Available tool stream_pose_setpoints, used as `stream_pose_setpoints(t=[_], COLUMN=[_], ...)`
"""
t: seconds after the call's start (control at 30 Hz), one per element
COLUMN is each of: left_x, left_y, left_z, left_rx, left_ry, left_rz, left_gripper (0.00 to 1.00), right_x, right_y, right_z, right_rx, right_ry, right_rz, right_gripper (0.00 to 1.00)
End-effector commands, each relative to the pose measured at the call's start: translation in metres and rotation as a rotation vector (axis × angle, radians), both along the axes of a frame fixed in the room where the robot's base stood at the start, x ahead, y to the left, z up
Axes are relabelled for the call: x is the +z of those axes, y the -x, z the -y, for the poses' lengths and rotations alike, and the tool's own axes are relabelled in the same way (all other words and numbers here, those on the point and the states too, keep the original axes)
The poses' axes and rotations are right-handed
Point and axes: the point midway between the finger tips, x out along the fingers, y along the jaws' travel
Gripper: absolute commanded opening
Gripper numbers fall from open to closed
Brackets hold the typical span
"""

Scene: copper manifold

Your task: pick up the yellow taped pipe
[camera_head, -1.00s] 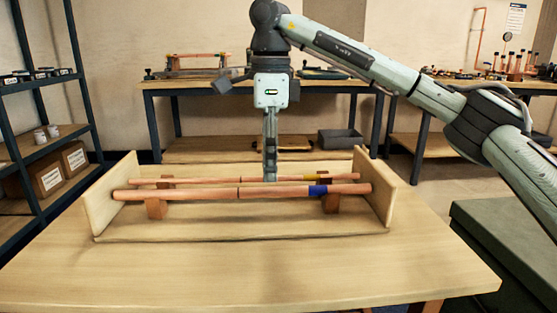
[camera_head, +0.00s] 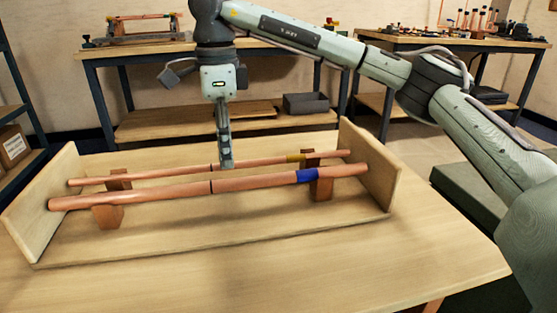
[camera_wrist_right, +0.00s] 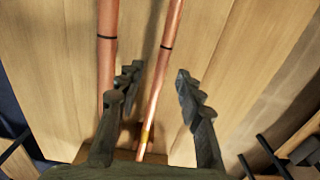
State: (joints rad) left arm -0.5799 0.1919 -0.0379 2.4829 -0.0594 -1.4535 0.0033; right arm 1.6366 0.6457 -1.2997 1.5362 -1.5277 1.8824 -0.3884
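The yellow taped pipe (camera_head: 262,162) is a thin copper pipe lying across two wooden blocks, behind a thicker copper pipe. Its yellow tape (camera_head: 296,158) is near its right end, and a dark ring marks its middle. In the right wrist view the gripper (camera_wrist_right: 157,72) is open. The yellow taped pipe (camera_wrist_right: 160,75) runs between its fingers, with visible gaps; contact is not seen. My left gripper is out of view.
The blue taped pipe (camera_head: 250,182) lies parallel in front, close to one finger. A wooden cradle with upright end boards (camera_head: 368,172) holds both pipes on blocks (camera_head: 108,216). The tabletop in front (camera_head: 250,275) is clear. A workbench stands behind.

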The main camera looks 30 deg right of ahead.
Motion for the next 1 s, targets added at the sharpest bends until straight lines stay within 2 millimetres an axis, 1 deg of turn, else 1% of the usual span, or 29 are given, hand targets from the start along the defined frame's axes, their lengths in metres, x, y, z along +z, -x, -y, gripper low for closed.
stream_pose_setpoints(t=[0.03,0.1,0.33,0.37,0.63,1.0], left_x=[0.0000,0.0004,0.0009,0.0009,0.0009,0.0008], left_y=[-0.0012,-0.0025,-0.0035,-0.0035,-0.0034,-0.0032], left_z=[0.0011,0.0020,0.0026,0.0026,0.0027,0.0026], left_rx=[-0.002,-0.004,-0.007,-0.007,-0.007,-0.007], left_ry=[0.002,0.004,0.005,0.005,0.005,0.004], left_rz=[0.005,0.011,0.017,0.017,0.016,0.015], left_gripper=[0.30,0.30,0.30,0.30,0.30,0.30], right_x=[-0.0089,-0.0161,-0.0181,-0.0181,-0.0179,-0.0177], right_y=[0.0002,0.0002,-0.0001,-0.0001,-0.0001,0.0000], right_z=[0.0012,0.0014,0.0008,0.0008,0.0007,0.0006], right_rx=[-0.002,-0.003,-0.002,-0.002,-0.002,-0.002], right_ry=[0.001,0.002,0.000,0.000,0.000,0.000], right_rz=[-0.002,-0.002,0.001,0.001,0.001,0.001], right_gripper=[0.37,0.37,0.37,0.34,0.01,0.00])
